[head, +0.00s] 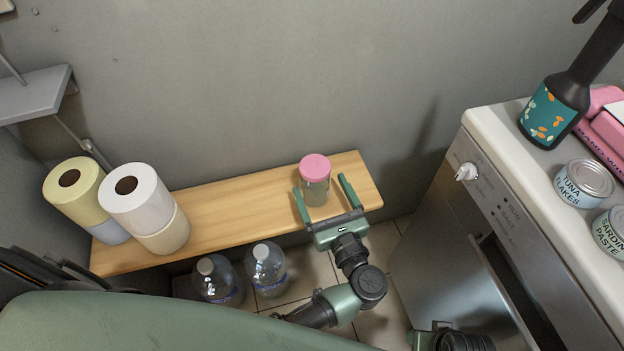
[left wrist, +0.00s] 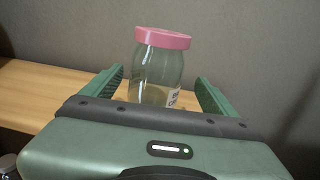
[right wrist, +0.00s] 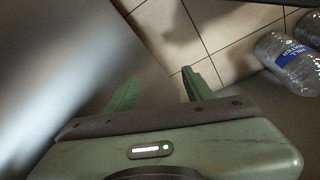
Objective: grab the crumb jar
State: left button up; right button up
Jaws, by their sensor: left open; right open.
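The crumb jar (head: 316,186) is a clear glass jar with a pink lid, upright near the right end of a wooden shelf. It also shows in the left wrist view (left wrist: 158,75), with a little pale content low inside and a partly hidden label. My left gripper (head: 325,188) is open, with one finger on each side of the jar and gaps visible between fingers and glass. The jar's base is hidden behind the gripper body in the left wrist view. My right gripper (right wrist: 160,85) is open and empty, low over the tiled floor.
Toilet rolls (head: 145,205) stand at the shelf's (head: 235,205) left end. Water bottles (head: 266,268) stand on the floor below. A metal appliance (head: 450,260) is to the right, with a dark bottle (head: 548,110) and cans (head: 582,183) on top. The shelf's middle is clear.

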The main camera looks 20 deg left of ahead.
aim_at(311, 170)
pick_arm(q)
jog(key=shift+w+a+r, duration=0.25)
jog(key=shift+w+a, duration=0.05)
jog(key=x, duration=0.5)
jog(key=shift+s+a+r+p, duration=0.15)
jog(key=shift+a+r+p, duration=0.1)
jog(key=shift+p, duration=0.1)
jog(key=shift+d, duration=0.1)
jog(key=c, duration=1.7)
pick_arm(e)
jog(key=f, duration=0.2)
jog(key=shift+s+f, duration=0.3)
jog(key=shift+f, duration=0.05)
